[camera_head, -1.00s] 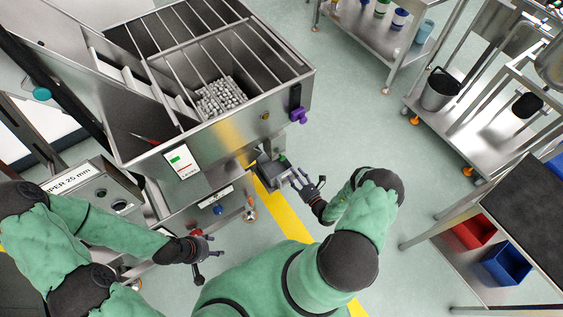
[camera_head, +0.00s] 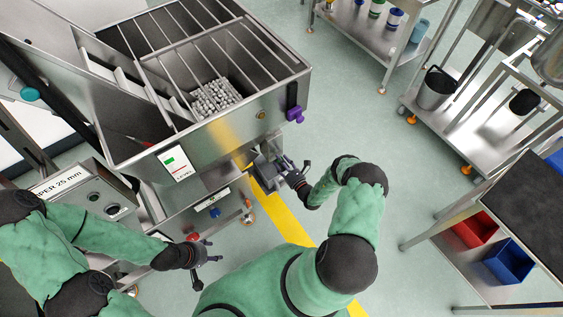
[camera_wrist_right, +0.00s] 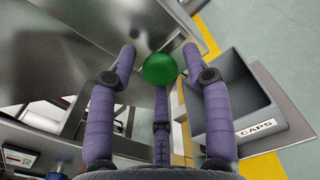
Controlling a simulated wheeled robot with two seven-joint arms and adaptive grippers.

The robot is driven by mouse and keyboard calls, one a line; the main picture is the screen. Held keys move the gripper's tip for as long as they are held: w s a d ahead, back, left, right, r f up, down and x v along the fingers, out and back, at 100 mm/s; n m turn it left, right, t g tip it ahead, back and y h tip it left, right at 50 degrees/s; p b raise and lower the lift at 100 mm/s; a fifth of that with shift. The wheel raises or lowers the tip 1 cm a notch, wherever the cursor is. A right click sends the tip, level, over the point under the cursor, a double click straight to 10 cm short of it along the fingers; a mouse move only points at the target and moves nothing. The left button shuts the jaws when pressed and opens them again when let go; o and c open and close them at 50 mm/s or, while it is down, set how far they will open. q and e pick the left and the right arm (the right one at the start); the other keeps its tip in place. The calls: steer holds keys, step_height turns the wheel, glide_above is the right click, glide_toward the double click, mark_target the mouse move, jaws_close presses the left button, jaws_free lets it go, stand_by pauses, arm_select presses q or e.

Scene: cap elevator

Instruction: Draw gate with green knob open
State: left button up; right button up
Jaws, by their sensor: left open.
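The green knob (camera_wrist_right: 159,68) shows in the right wrist view, between the fingertips of my right gripper (camera_wrist_right: 160,76). The purple fingers are spread around it with visible gaps on both sides. A third finger lies below the knob, and I cannot tell whether it touches. In the head view my right gripper (camera_head: 284,172) is at the front of the steel hopper (camera_head: 225,140), and the green knob is hidden there. I cannot make out the gate itself clearly. My left gripper (camera_head: 205,254) is open and empty, low in front of the machine.
A grey bin labelled CAPS (camera_wrist_right: 245,110) is close beside my right gripper. A purple knob (camera_head: 295,115) sticks out at the hopper's right corner, and a blue knob (camera_head: 214,212) is lower down. Open floor with a yellow stripe (camera_head: 285,222) lies to the right.

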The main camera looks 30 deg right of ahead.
jaws_close()
steer(key=s, duration=0.6)
steer(key=shift+d, duration=0.2)
steer(key=shift+o, duration=2)
jaws_free()
steer(key=s+d, duration=0.1)
steer(key=s, duration=1.1)
steer(key=shift+w, duration=0.1)
